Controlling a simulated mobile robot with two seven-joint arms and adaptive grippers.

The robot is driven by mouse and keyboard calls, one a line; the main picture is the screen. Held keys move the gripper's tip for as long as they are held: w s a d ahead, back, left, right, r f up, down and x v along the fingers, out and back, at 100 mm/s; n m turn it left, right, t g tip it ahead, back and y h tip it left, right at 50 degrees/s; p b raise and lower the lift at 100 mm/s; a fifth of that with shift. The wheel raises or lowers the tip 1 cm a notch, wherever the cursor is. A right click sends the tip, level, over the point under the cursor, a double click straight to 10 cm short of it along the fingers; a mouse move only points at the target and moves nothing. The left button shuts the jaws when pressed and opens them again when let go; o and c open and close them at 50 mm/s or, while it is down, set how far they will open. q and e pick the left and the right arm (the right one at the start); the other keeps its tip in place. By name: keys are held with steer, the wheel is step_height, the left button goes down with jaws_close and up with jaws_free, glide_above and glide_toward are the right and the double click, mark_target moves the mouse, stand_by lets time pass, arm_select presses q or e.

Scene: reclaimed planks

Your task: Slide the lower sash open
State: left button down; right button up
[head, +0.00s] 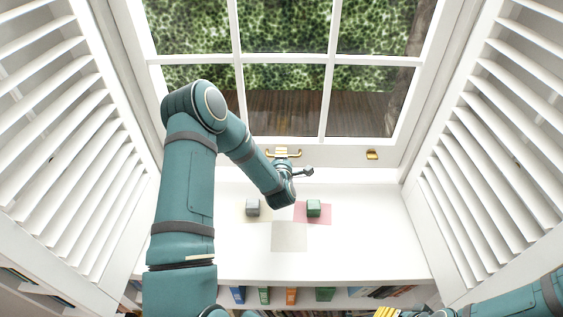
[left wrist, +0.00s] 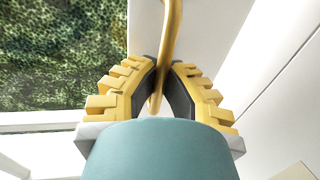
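The white lower sash (head: 335,150) has several panes, and its bottom rail sits low, close above the white sill. A brass handle (head: 296,153) is on the rail near the middle. My left gripper (head: 283,154) is at this handle, partly hidden by my wrist. In the left wrist view, the yellow fingers of my left gripper (left wrist: 165,75) close in on both sides of the brass bar of the handle (left wrist: 172,25), with dark pads against it. My right gripper (head: 387,312) shows only its yellow fingers at the bottom edge, so its opening is unclear.
A grey cube (head: 252,207) and a green cube (head: 313,208) stand on coloured squares on the sill. A second brass fitting (head: 372,154) is on the rail. Louvred shutters (head: 70,130) flank both sides. Books (head: 291,296) stand below the sill.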

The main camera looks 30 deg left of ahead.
arm_select(q)
steer(key=p, duration=0.3)
glide_toward(282, 119)
steer(key=x, duration=0.5)
steer(key=shift+w+r, duration=0.1)
steer(key=c, duration=1)
jaws_free()
steer(key=shift+c, duration=0.2)
steer(key=v, duration=1.2)
